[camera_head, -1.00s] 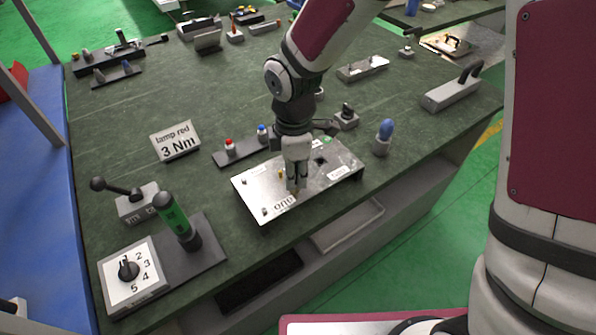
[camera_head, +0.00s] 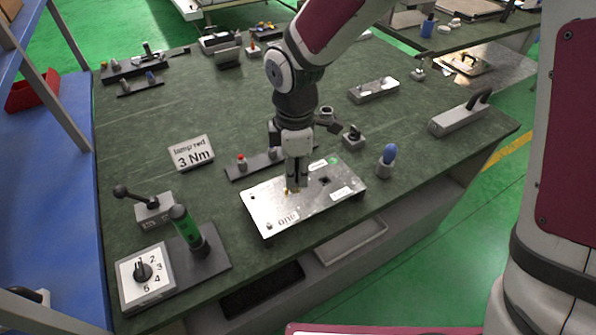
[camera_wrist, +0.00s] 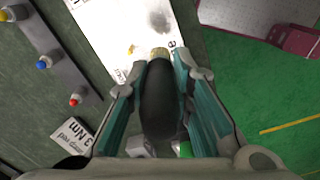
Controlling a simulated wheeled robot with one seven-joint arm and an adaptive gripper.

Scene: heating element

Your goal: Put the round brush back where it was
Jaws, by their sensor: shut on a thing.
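My gripper (camera_head: 296,188) points down over the metal plate (camera_head: 340,205), which is marked "one". In the wrist view my gripper (camera_wrist: 160,62) is shut on a dark, rounded handle with a brass-coloured end, which looks like the round brush (camera_wrist: 158,105). The brush's tip is over the edge of the white-looking plate (camera_wrist: 100,25). I cannot tell whether the tip touches it. In the head view the fingers hide most of the brush.
A rail with coloured knobs (camera_wrist: 42,62) lies behind the plate. A blue-topped piece (camera_head: 388,156) stands in a holder to the right. A green-handled tool (camera_head: 184,226) stands at the left by a numbered dial (camera_head: 144,271). A "3 Nm" sign (camera_head: 192,153) is behind.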

